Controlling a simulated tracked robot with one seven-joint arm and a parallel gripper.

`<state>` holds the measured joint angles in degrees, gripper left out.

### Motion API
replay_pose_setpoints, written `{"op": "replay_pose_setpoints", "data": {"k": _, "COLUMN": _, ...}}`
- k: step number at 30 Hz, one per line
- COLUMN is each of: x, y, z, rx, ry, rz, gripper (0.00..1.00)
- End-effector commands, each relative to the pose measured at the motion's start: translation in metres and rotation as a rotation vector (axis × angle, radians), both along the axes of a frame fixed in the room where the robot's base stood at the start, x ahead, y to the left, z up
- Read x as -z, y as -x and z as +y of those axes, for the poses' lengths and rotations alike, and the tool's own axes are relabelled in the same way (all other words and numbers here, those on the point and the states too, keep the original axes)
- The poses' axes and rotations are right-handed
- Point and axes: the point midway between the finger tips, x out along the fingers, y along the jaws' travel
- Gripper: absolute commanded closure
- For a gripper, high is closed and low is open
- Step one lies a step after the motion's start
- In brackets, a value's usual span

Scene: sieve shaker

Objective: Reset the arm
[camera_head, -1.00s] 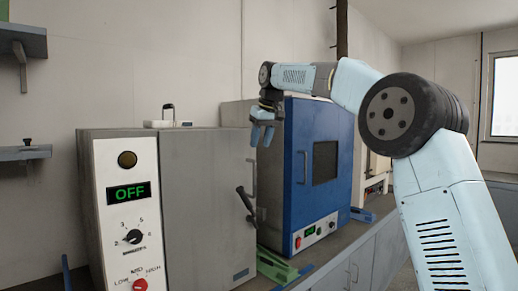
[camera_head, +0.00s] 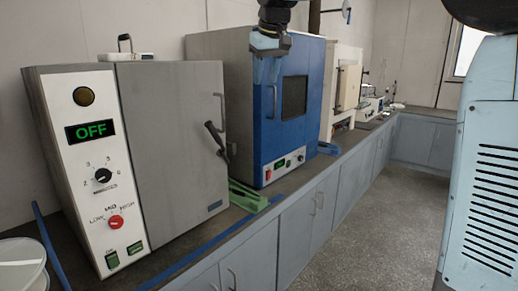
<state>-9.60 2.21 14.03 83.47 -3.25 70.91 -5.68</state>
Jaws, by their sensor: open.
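My gripper (camera_head: 268,75) hangs at the top middle of the picture, fingers pointing down. It is open, with nothing between its light-blue fingers. It shows in front of the blue oven's upper left front; how far apart they are cannot be told. My arm's light-blue link stands at the right edge, and part of the arm is outside the picture.
A grey cabinet (camera_head: 172,140) with an OFF display stands at the left, its door shut. The blue oven (camera_head: 295,140) stands beyond it. A green object (camera_head: 247,196) lies on the dark counter (camera_head: 180,258). Grey floor (camera_head: 368,225) is open at the right.

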Motion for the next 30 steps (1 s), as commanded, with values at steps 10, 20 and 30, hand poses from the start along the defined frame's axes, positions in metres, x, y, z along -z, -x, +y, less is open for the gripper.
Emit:
{"op": "replay_pose_setpoints", "data": {"k": 10, "x": 0.034, "y": 0.091, "z": -0.087, "rx": 0.157, "ry": 0.006, "rz": -0.028, "gripper": 0.6}}
{"op": "replay_pose_setpoints", "data": {"k": 20, "x": 0.093, "y": 0.184, "z": -0.158, "rx": 0.307, "ry": -0.023, "rz": -0.047, "gripper": 0.6}}
{"op": "replay_pose_setpoints", "data": {"k": 30, "x": 0.174, "y": 0.276, "z": -0.207, "rx": 0.447, "ry": -0.079, "rz": -0.061, "gripper": 0.6}}
